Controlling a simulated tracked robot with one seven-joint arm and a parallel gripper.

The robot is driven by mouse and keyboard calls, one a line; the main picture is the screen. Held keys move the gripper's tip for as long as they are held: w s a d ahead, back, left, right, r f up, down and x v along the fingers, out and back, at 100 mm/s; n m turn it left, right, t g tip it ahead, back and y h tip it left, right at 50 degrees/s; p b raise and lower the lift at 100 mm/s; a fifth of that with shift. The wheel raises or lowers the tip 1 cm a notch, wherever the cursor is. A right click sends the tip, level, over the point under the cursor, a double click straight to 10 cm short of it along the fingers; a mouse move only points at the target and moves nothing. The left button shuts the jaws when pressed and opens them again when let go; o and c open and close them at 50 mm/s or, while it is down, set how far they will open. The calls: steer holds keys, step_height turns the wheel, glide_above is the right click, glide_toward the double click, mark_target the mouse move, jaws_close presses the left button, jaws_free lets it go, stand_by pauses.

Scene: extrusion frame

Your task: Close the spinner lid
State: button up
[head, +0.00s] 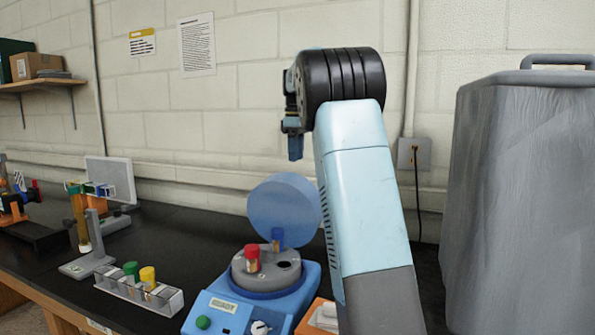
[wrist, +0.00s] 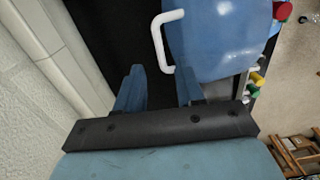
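The spinner (head: 205,322) has a blue base on the black bench in the head view. Its round blue lid (head: 284,207) stands open, tilted up behind the grey rotor (head: 262,277). A red-capped tube (head: 252,255) and a blue-capped tube (head: 277,236) sit in the rotor. My gripper (head: 292,150) hangs above and behind the lid, apart from it. In the wrist view, my gripper (wrist: 161,70) is open with nothing between its blue fingers. The lid (wrist: 220,40) fills the upper right there, with a white handle (wrist: 157,42) on its edge just beyond the fingertips.
A clear rack (head: 138,293) with capped tubes stands left of the spinner. A grey stand (head: 88,262) and other equipment are farther left. A covered bin (head: 520,190) rises at the right. The wall (head: 240,90) is close behind; bench between is bare.

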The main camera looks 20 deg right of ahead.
steer(key=shift+f, duration=2.85)
steer(key=shift+c, duration=0.4)
jaws_close()
